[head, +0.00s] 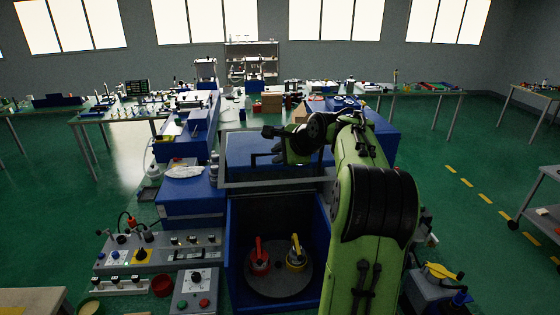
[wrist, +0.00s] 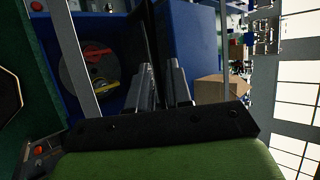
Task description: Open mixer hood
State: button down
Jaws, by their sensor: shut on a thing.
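The mixer is a blue box (head: 233,265) with an open front chamber in the head view. The hood, with a grey frame (head: 275,184), stands raised behind the chamber, so the inside shows. My gripper (head: 275,146) is at the hood's upper part. In the wrist view my gripper (wrist: 162,84) has its two grey fingers around a thin dark edge, which seems to be the hood's. The exact contact is hidden. The plate also shows in the wrist view (wrist: 75,75).
A cardboard box (head: 272,102) is on the bench behind.

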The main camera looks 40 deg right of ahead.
dwell(0.3)
jog(key=c, duration=1.4)
grip_release()
jog(key=v, duration=1.5)
jog(key=shift+s+r, duration=0.25)
